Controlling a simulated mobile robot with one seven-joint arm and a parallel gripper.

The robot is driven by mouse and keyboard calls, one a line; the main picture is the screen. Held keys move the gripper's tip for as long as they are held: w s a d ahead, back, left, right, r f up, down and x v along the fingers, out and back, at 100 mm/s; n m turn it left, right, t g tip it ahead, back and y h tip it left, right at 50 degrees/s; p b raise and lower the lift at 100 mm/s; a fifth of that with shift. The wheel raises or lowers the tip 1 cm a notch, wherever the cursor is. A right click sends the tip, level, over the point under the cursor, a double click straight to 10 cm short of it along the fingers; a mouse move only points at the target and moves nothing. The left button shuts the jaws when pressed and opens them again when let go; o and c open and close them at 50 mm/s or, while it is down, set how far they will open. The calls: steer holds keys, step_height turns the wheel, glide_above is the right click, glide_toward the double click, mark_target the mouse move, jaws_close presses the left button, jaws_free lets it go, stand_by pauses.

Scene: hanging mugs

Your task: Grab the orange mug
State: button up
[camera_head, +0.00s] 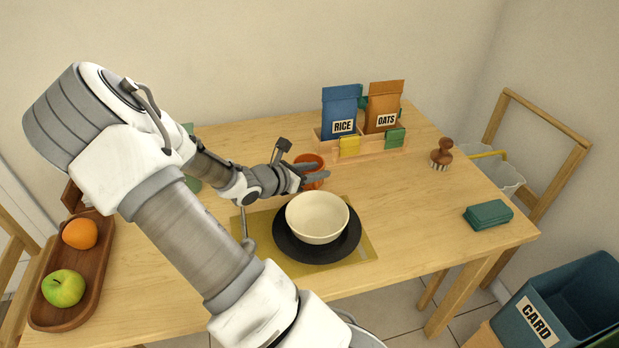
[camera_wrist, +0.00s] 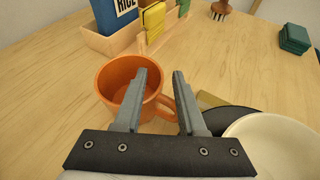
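The orange mug (camera_head: 309,168) stands upright on the wooden table, behind the cream bowl and in front of the wooden rack. It also shows in the wrist view (camera_wrist: 112,76), with its handle (camera_wrist: 168,106) toward the right. My gripper (camera_head: 322,169) is open; in the wrist view its two fingers (camera_wrist: 160,82) are spread apart. The left finger overlaps the mug's opening in that view, and the mug's handle shows between the fingers. I cannot tell whether either finger touches the mug. In the head view my gripper partly hides the mug.
A cream bowl (camera_head: 317,217) sits on a black plate (camera_head: 290,248) on a yellow mat (camera_head: 370,250), close to the mug. A wooden rack (camera_head: 375,149) with rice and oats bags stands behind. A brush (camera_head: 441,154) and green cloths (camera_head: 488,214) lie right; a fruit tray (camera_head: 100,250) lies left.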

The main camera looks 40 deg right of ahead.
jaws_close()
steer(key=shift+a+f, duration=0.1)
steer(key=shift+a, duration=0.05)
stand_by(1.2)
